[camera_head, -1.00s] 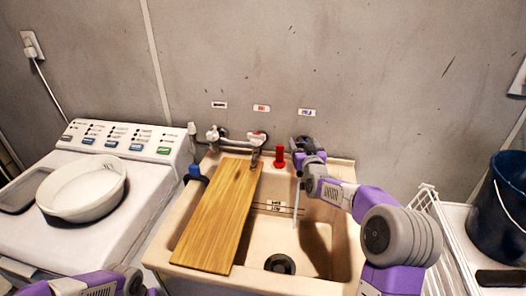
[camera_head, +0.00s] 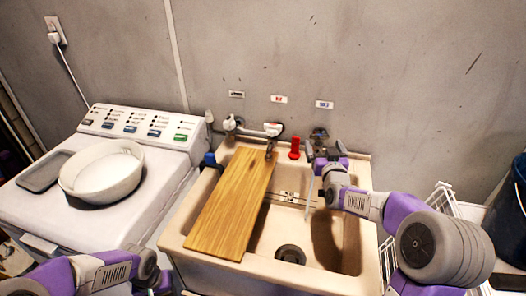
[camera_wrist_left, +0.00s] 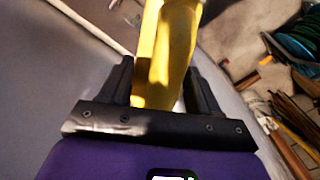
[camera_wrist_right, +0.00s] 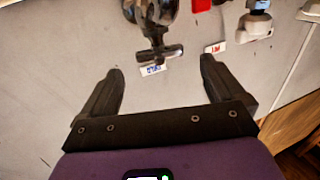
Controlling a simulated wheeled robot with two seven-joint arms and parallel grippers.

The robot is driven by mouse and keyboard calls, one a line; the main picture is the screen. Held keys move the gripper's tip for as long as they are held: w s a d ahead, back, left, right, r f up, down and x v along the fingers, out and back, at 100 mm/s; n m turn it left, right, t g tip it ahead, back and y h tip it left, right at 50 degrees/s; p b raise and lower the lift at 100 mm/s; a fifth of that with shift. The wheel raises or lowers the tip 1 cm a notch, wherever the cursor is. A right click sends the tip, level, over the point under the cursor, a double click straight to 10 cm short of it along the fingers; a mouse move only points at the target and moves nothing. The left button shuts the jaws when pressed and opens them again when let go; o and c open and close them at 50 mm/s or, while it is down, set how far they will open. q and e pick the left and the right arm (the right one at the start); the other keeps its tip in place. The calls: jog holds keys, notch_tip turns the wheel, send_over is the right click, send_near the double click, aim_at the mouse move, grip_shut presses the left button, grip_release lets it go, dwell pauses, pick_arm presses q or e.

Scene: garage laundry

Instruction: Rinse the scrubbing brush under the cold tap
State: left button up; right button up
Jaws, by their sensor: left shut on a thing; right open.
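My left gripper (camera_head: 160,280) is low at the left of the head view, in front of the washer. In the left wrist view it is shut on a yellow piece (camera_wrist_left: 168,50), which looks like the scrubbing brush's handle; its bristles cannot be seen. My right gripper (camera_head: 318,156) is open and empty at the cold tap (camera_head: 320,133), under the blue-marked label. In the right wrist view the tap's handle (camera_wrist_right: 160,52) lies just beyond the open fingers, apart from them. A thin pale stream (camera_head: 309,200), seemingly water, falls into the sink (camera_head: 345,285).
A wooden board (camera_head: 232,205) covers the sink's left part. The drain (camera_head: 290,254) and right part of the basin are open. A red object (camera_head: 295,148) stands on the back rim. A white basin (camera_head: 102,180) sits on the washer (camera_head: 150,215); a wire rack (camera_head: 440,200) is at right.

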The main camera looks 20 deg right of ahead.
pick_arm(q)
jog(key=shift+r, duration=0.2)
pick_arm(e)
jog(key=shift+v, duration=2.8)
